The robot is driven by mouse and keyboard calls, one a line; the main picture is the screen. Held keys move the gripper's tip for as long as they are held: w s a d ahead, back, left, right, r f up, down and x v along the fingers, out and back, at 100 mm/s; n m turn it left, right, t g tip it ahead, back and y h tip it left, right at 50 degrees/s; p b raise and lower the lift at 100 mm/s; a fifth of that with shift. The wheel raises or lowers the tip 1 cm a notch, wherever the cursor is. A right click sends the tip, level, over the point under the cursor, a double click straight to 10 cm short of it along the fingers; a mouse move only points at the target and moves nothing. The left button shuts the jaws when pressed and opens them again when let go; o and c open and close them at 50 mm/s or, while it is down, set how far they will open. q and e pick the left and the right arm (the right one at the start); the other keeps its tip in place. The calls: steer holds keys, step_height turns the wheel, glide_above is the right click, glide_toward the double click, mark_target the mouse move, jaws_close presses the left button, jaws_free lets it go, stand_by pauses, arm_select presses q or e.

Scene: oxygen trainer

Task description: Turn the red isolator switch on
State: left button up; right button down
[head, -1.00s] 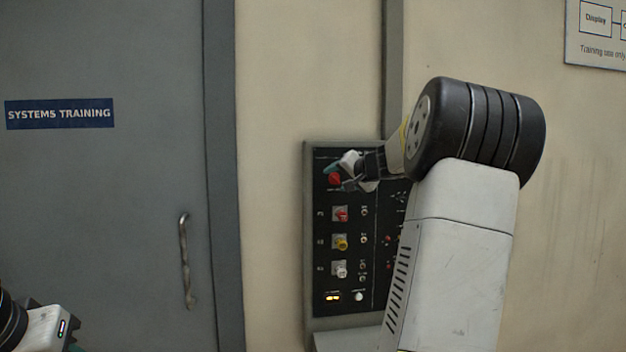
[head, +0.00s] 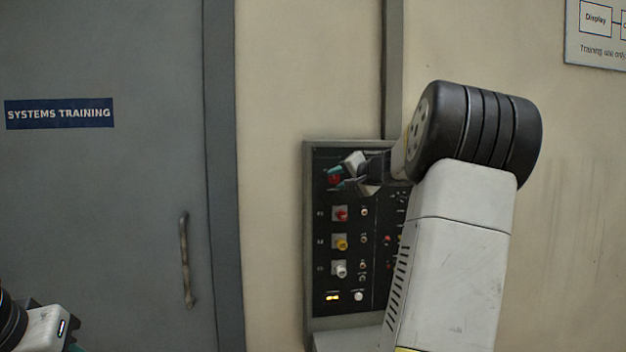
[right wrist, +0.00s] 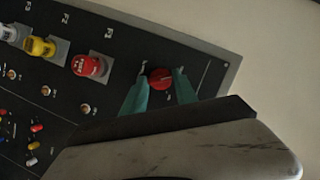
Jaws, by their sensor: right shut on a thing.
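The red isolator switch (head: 334,179) is a round red knob at the top left of the black control panel (head: 326,255). In the right wrist view the red knob (right wrist: 159,80) shows between two teal fingertips. My right gripper (head: 338,177) is shut on this knob, one finger on each side; it also shows in the right wrist view (right wrist: 160,86). The fingers partly cover the knob and its label in the head view. My left gripper (head: 66,338) is only partly in view at the bottom left corner, away from the panel; its jaws are cut off.
Below the knob are red (head: 341,214), yellow (head: 341,243) and white (head: 341,270) switches in a column. A lit amber indicator (head: 332,297) is near the panel bottom. A grey door with a handle (head: 186,260) stands left. My right arm hides the panel's right side.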

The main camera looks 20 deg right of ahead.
steer(key=m, duration=0.1)
steer(key=m+t, duration=0.1)
steer(key=m+y, duration=0.1)
steer(key=shift+f+m, duration=0.25)
steer(key=shift+m, duration=0.15)
steer(key=m+t, duration=0.1)
steer(key=m, duration=0.2)
steer(key=shift+f+t, duration=0.15)
steer(key=shift+t, duration=0.25)
steer(key=m, duration=0.2)
steer(key=m+t, duration=0.1)
steer(key=m, duration=0.1)
steer(key=shift+f+m+t, duration=0.2)
steer(key=shift+m+t, duration=0.1)
steer(key=shift+m, duration=0.1)
steer(key=shift+m+t+h, duration=0.5)
steer(key=shift+m+h, duration=0.3)
steer(key=shift+m, duration=1)
steer(key=c, duration=1)
jaws_free()
steer(key=shift+o, duration=0.2)
